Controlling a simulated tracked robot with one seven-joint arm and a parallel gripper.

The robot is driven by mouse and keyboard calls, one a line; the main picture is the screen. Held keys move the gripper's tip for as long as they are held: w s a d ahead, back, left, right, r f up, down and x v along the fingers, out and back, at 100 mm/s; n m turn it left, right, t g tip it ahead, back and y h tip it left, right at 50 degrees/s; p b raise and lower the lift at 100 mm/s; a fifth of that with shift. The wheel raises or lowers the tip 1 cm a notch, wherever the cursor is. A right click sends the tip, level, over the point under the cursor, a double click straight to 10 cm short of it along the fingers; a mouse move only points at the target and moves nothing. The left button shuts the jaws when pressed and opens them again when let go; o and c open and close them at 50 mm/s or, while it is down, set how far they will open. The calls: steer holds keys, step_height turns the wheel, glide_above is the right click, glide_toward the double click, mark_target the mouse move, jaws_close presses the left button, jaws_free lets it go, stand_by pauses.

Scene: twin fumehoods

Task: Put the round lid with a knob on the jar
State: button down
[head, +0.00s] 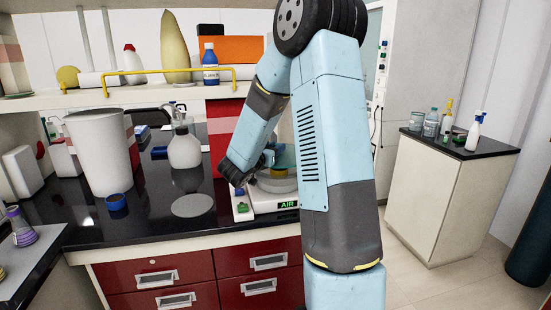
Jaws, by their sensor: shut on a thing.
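My gripper (267,160) points down over a white appliance (282,202) with a green "AIR" label, which stands on the black counter. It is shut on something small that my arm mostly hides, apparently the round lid. A low, round, greyish jar (278,185) shows just below the fingers, on the appliance. Teal and yellowish colours show beside the fingertips; I cannot tell what they belong to. The knob does not show clearly, and I cannot tell whether the lid touches the jar.
A flat grey disc (193,205) lies on the counter, left of the appliance. Further left are a blue ring-shaped cap (116,202), a large white bucket (101,150) and a pump bottle (184,147). A shelf with a yellow rail (165,72) runs above.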

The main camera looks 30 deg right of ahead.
steer(key=shift+w+d+f, duration=0.15)
steer(key=shift+d+f, duration=0.15)
steer(key=shift+f, duration=0.15)
steer(key=shift+a+f, duration=0.1)
steer(key=shift+f, duration=1.25)
steer(key=c, duration=0.8)
jaws_free()
